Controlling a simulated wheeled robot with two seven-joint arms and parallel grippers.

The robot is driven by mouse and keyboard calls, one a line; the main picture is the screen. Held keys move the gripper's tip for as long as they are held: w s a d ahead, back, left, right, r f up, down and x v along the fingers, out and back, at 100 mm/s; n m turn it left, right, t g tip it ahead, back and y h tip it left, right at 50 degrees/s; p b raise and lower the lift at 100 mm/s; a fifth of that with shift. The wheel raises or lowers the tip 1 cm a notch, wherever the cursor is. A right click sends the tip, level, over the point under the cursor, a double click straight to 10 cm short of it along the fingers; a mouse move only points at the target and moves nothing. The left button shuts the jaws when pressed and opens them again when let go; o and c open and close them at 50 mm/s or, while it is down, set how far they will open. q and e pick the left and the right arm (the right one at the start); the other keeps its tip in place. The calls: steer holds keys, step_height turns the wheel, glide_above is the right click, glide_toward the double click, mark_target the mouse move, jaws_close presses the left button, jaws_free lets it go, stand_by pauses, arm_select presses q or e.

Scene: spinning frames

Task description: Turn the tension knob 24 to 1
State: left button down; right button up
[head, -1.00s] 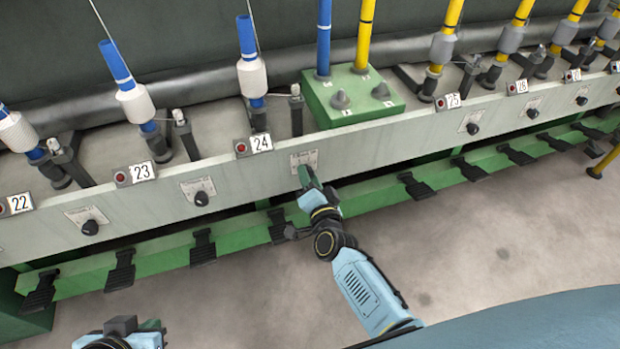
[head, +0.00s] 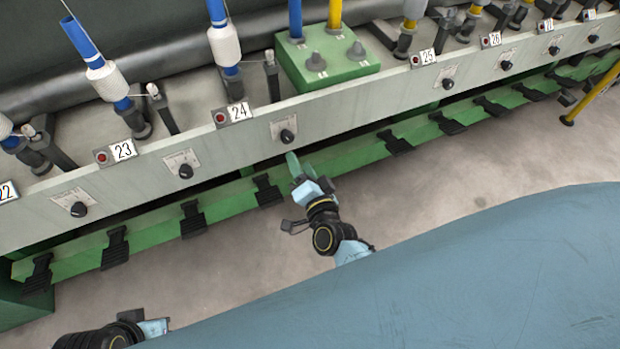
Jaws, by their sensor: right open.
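The black round tension knob 24 (head: 288,136) sits on a small pale scale plate on the front rail, right of the number label 24 (head: 238,112). Its scale marks are too small to read. My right gripper (head: 293,164) is just below the knob in the picture, with a green fingertip pointing up toward it. It is open and holds nothing; a gap shows between fingertip and knob. My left gripper (head: 152,327) shows only partly at the bottom left edge, far from the knob, and its jaws cannot be made out.
Similar knobs sit along the pale rail (head: 370,112), including knob 23 (head: 185,171) and knob 25 (head: 448,84). Black pedals (head: 267,190) line the green beam below. A green box (head: 325,69) stands behind the rail. Grey floor (head: 430,170) in front is clear.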

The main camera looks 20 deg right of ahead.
arm_select(q)
steer(key=shift+w+a+f+p, duration=0.1)
steer(key=shift+a+f+p, duration=0.1)
steer(key=shift+f, duration=0.45)
steer(key=shift+a+f+p, duration=0.15)
steer(key=shift+a+f, duration=0.05)
steer(key=shift+f, duration=0.4)
steer(key=shift+w+a+f+p, duration=0.1)
steer(key=shift+a+f+p, duration=0.1)
steer(key=shift+f, duration=0.45)
arm_select(e)
steer(key=shift+s+r, duration=0.15)
steer(key=shift+s, duration=2.55)
